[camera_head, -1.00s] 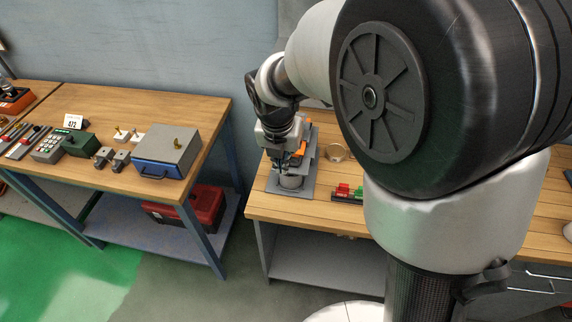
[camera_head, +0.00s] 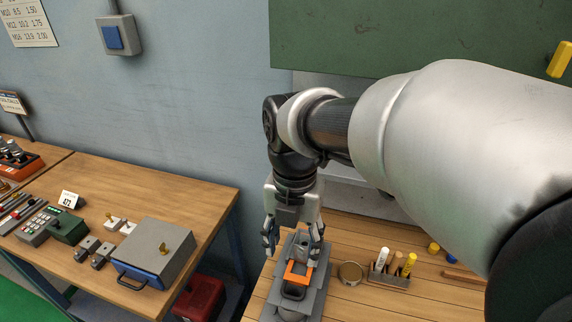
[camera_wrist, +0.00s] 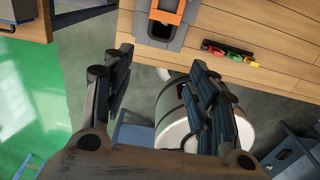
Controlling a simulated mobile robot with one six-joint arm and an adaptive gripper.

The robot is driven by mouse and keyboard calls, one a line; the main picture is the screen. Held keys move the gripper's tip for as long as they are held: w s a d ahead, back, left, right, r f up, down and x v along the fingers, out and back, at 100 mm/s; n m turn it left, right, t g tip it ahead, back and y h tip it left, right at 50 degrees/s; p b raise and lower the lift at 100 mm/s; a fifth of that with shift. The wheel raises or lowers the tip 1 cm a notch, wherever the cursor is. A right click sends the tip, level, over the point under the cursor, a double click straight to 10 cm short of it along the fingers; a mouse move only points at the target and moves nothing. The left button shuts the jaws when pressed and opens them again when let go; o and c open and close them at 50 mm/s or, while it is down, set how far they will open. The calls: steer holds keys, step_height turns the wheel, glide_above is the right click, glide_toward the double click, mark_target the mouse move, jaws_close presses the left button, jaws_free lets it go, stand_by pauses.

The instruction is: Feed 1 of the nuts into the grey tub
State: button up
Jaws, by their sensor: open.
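My gripper (camera_head: 292,243) points down with its fingers spread and nothing between them, above a grey stand with an orange bracket (camera_head: 298,274) on the bench. In the wrist view my gripper (camera_wrist: 160,62) is also open and empty, and the orange bracket (camera_wrist: 168,14) shows beyond the fingertips, around a dark opening. A grey round body (camera_head: 291,314) at the front of the stand is cut by the bottom edge; I cannot tell if it is the grey tub. I cannot make out any nuts.
A round tan ring-like dish (camera_head: 351,273) and a holder with upright sticks (camera_head: 389,277) stand right of the stand. A black rack with coloured pieces (camera_wrist: 230,54) lies near the bench edge. A blue-fronted grey box (camera_head: 157,262) sits on the left bench.

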steer(key=f+b, duration=0.2)
steer(key=f, duration=0.3)
steer(key=f+b, duration=0.1)
steer(key=f, duration=0.5)
steer(key=f+b, duration=0.2)
steer(key=f, duration=0.3)
steer(key=shift+s+a+f+b, duration=0.1)
steer(key=shift+s+f+b, duration=0.15)
steer(key=shift+f+b, duration=0.1)
steer(key=shift+c, duration=0.6)
